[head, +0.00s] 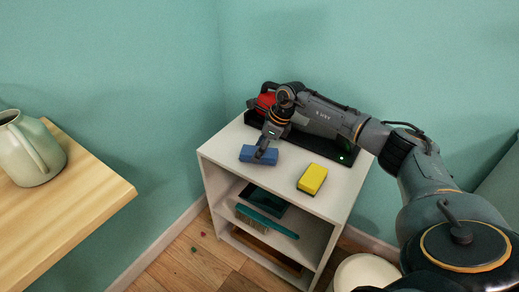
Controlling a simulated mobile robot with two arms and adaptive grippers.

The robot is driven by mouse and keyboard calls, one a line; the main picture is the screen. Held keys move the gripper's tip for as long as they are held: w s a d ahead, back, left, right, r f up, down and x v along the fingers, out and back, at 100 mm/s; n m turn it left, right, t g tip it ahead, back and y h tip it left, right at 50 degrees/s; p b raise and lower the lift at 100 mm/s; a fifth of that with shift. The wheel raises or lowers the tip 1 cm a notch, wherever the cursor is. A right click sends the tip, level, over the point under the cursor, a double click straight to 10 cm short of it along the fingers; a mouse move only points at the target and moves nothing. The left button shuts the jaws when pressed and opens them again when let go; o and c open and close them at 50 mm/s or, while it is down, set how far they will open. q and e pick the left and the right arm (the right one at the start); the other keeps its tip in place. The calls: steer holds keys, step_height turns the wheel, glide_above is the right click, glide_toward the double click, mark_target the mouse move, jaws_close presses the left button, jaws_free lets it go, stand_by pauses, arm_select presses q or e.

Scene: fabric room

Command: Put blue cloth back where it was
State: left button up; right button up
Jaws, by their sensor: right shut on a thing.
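The blue cloth (250,156) is a small folded blue block at the top of the white shelf unit, near its left front edge. My right gripper (266,156) reaches down over it from the right and is shut on it. The fingers cover the cloth's right part. The cloth is at the level of the shelf top; I cannot tell whether it touches the surface. My left gripper is not in view.
A yellow sponge (312,178) lies right of the cloth on the white shelf (288,198). A red object (265,101) sits on a black tray (318,147) behind. A brush (267,221) lies on the lower shelf. A wooden table (85,200) with a pitcher (32,152) stands left.

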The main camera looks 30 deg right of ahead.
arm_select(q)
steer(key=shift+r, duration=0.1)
arm_select(e)
steer(key=shift+f, duration=0.1)
steer(key=o, duration=1.1)
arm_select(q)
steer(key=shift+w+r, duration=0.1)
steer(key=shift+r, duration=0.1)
arm_select(e)
steer(key=shift+o, duration=0.2)
